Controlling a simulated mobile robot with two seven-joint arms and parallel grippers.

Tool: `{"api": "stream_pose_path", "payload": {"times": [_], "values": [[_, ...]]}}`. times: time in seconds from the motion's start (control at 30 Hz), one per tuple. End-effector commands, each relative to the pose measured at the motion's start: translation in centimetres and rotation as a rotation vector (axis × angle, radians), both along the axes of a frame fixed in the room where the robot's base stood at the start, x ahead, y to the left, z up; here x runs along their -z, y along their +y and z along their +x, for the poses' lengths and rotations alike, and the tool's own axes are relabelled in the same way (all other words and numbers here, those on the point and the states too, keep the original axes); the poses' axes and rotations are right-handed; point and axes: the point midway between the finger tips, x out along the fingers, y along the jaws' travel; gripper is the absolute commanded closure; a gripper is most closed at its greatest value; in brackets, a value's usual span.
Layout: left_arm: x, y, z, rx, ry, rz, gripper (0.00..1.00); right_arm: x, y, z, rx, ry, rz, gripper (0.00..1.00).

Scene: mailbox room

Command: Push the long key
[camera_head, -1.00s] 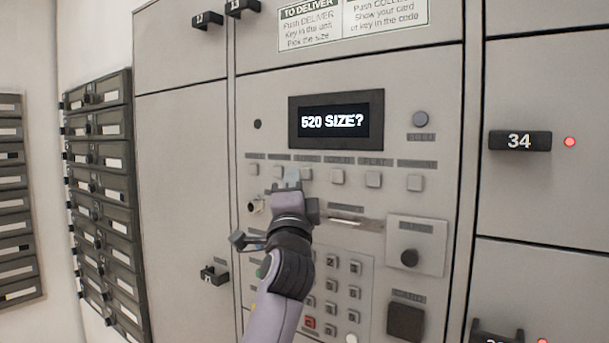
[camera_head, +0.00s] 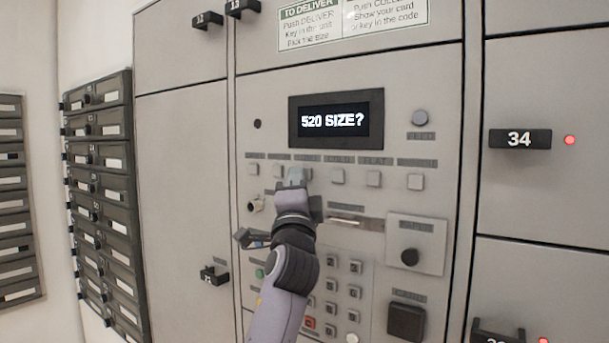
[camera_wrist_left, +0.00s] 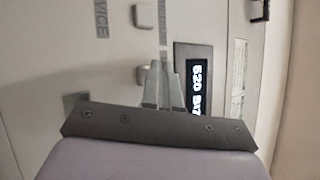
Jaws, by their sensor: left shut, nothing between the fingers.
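A row of small square keys runs under the display on the grey panel; clear ones are a left key (camera_head: 251,169), a middle key (camera_head: 337,177) and a right key (camera_head: 415,182). Their labels are too blurred to tell which is the long key. My left gripper (camera_head: 294,176) is shut and empty, its tips at this row, over or just in front of the third key from the left, which is mostly hidden. I cannot tell whether they touch. In the left wrist view the shut fingers (camera_wrist_left: 162,66) point at the panel, with a key (camera_wrist_left: 141,74) close beside them.
The display (camera_head: 335,121) reads "520 SIZE?" and also shows in the left wrist view (camera_wrist_left: 193,88). A number keypad (camera_head: 355,291) lies below, partly behind my arm. A card slot (camera_head: 355,222) and a square plate with a dark knob (camera_head: 409,257) are to the right.

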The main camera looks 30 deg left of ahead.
Motion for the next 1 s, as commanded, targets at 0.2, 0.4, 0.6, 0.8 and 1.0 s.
{"api": "stream_pose_path", "payload": {"times": [0.2, 0.4, 0.6, 0.8, 1.0], "values": [[0.01, -0.01, 0.27, 0.000, 0.000, 0.000, 1.00, 0.20, 0.00, -0.01, 0.000, 0.000, 0.000, 0.57], [-0.03, -0.03, 0.49, 0.000, -0.001, -0.001, 1.00, 0.34, 0.00, -0.01, 0.000, 0.000, 0.000, 0.57], [-0.03, -0.05, 0.60, 0.001, 0.000, -0.001, 1.00, 0.36, 0.01, -0.02, 0.000, 0.000, 0.000, 0.57], [-0.05, -0.05, 0.55, 0.000, -0.001, 0.000, 1.00, 0.30, 0.01, -0.02, 0.000, 0.000, 0.000, 0.57], [-0.11, 0.00, -0.18, 0.000, 0.000, 0.000, 1.00, -0.31, 0.01, -0.02, 0.000, 0.001, 0.000, 0.57]]}}
